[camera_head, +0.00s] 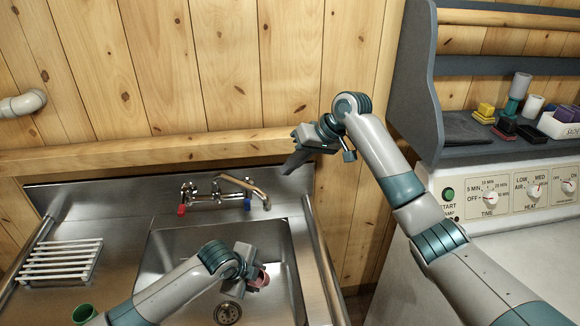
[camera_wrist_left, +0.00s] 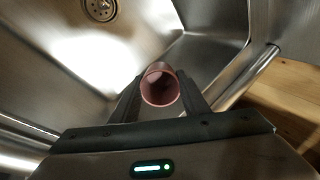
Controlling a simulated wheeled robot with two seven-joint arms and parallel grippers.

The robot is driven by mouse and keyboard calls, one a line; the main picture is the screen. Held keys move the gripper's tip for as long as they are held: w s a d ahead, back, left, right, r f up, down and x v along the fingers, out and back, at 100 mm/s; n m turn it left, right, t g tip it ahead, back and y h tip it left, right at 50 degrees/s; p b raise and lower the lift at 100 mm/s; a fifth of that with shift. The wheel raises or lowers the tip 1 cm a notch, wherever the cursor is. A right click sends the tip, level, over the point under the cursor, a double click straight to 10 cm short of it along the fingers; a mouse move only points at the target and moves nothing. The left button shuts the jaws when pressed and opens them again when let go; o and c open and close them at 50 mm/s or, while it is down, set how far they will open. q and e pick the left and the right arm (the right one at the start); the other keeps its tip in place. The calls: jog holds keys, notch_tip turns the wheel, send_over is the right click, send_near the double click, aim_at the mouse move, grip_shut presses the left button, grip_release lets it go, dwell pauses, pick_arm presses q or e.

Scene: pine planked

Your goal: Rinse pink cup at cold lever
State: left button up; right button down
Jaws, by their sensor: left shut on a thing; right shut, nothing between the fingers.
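The pink cup (camera_head: 262,278) is held by my left gripper (camera_head: 252,277) over the sink basin (camera_head: 185,247), toward its right side. In the left wrist view, the cup (camera_wrist_left: 160,86) sits between the two fingers with its open mouth facing the camera. My right gripper (camera_head: 290,168) is shut and empty, in the air near the wall to the right of the faucet. The faucet (camera_head: 240,183) has a red lever (camera_head: 181,209) on the left and a blue lever (camera_head: 247,204) on the right. No water shows at the spout.
A white rack (camera_head: 62,260) lies on the left drainboard, with a green cup (camera_head: 83,313) at the front. A white control panel (camera_head: 515,192) and a grey shelf (camera_head: 465,152) with small items stand at right.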

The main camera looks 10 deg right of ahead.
pick_arm(q)
jog(key=shift+r, duration=0.1)
jog(key=shift+s+a+r+p, duration=0.4)
jog(key=shift+r+p, duration=0.15)
jog(key=shift+p, duration=0.45)
jog(key=shift+s+a+r+p, duration=0.6)
jog(key=shift+s+r+p, duration=0.1)
jog(key=shift+s+p, duration=0.15)
jog(key=shift+s+a+r+p, duration=0.6)
jog(key=shift+s+r+p, duration=0.1)
jog(key=shift+p, duration=0.2)
jog(key=shift+r, duration=0.15)
